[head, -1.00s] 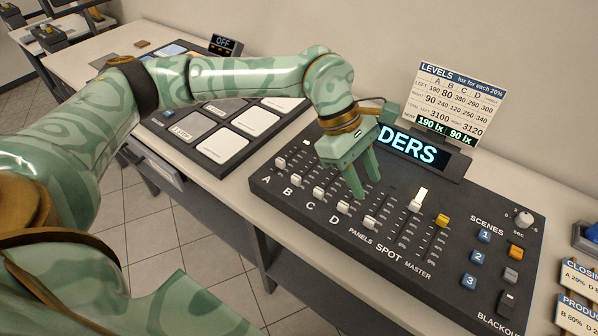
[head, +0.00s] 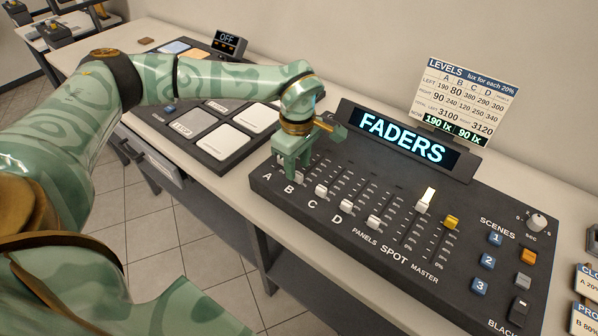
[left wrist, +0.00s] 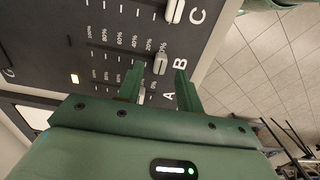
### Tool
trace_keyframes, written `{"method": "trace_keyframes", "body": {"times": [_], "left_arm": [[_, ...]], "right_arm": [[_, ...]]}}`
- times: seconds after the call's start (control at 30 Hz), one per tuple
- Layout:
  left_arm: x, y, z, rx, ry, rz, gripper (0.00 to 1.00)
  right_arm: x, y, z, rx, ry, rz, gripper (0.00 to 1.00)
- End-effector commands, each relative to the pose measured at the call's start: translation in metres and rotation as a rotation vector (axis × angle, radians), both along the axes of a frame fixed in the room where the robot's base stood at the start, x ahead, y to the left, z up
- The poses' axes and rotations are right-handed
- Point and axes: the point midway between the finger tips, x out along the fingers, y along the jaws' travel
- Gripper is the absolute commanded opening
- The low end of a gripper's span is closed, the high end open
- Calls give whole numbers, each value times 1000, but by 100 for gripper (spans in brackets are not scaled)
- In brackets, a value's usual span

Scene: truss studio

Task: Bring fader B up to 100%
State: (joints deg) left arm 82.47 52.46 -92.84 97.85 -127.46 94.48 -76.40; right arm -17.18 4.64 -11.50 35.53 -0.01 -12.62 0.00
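The lighting desk (head: 400,270) has a row of faders lettered A to D at its left end. The white fader B knob (head: 299,178) sits at the low end of its slot; the left wrist view shows this knob (left wrist: 160,63) by the letter B, near the bottom of its scale. My left gripper (head: 291,168) is low over the A and B faders. In the left wrist view its fingers (left wrist: 159,72) are apart, with the B knob in the gap just beyond their tips. I cannot tell whether they touch it. My right gripper is out of view.
The fader C knob (head: 321,190) and fader D knob (head: 347,205) stand close to the right, also low. The FADERS display (head: 402,140) and the levels card (head: 466,95) stand behind. Spot fader (head: 425,199) and yellow master fader (head: 451,222) are farther right.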

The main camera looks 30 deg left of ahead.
Motion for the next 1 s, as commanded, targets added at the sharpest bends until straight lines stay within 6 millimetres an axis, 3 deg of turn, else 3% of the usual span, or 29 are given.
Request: {"method": "trace_keyframes", "body": {"times": [0.2, 0.5, 0.63, 0.83, 1.0], "left_arm": [[0, -1, -23, -1, 1, -1, 36], [0, -1, -24, -1, -1, -1, 36], [0, -1, -24, -1, -1, -1, 0], [3, -1, -24, -1, -1, -1, 0], [34, -4, -23, 0, -3, 1, 0]], "right_arm": [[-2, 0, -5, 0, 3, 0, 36], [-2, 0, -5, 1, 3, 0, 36], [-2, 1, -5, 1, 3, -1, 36], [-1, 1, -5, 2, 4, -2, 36], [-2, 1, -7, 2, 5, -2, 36]]}}
